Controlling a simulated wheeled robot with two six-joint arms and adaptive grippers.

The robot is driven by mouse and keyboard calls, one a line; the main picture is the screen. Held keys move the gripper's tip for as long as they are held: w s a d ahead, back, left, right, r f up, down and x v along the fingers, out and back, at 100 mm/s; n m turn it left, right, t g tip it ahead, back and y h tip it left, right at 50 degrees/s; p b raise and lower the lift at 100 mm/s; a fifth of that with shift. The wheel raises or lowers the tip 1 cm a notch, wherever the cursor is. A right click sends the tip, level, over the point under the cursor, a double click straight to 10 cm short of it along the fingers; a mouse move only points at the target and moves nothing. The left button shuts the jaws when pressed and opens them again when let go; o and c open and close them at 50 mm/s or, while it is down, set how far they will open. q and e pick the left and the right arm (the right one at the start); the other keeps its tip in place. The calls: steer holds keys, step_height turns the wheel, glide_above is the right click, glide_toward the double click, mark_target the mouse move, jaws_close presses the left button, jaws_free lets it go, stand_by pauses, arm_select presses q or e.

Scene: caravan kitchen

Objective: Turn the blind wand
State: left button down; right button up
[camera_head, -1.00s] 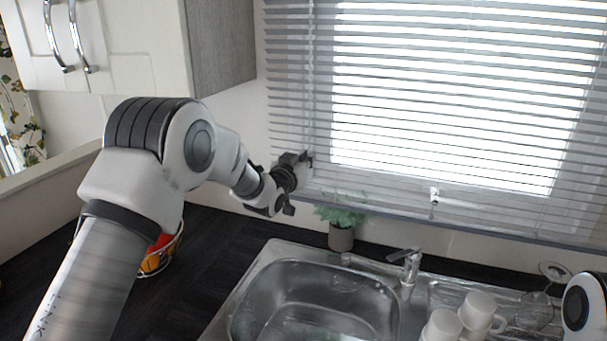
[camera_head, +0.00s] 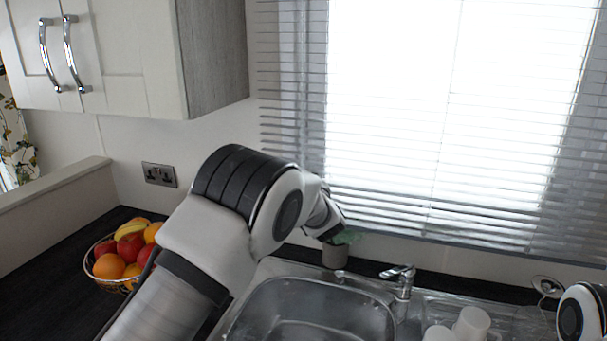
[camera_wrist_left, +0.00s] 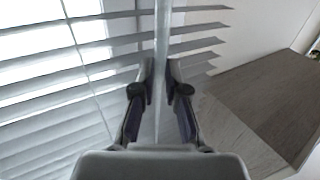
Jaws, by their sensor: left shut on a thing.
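The blind wand (camera_wrist_left: 162,35) is a thin, clear rod that runs upright between the fingers of my left gripper (camera_wrist_left: 161,75) in the left wrist view. The fingers are shut on it. The blind (camera_head: 440,130) hangs over the window, and its slats look thin and nearly edge-on, with bright light coming through. The blind's slats also fill the left of the wrist view (camera_wrist_left: 60,115). In the head view my left arm hides the gripper, and I cannot make out the wand there. My right gripper is not in view.
A potted plant (camera_head: 335,254) stands by the sill, partly behind my left wrist. Below are a steel sink (camera_head: 310,307), a tap (camera_head: 402,280) and white mugs (camera_head: 470,325). A fruit basket (camera_head: 97,277) stands at left. A wall cupboard (camera_head: 130,50) hangs at upper left.

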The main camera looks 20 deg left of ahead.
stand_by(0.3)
arm_select(q)
steer(key=c, duration=1.3)
jaws_free()
steer(key=shift+o, duration=0.5)
steer(key=shift+w+a+f, duration=0.1)
steer(key=shift+w+f, duration=0.05)
steer(key=shift+w, duration=0.1)
step_height(320, 180, up, 10)
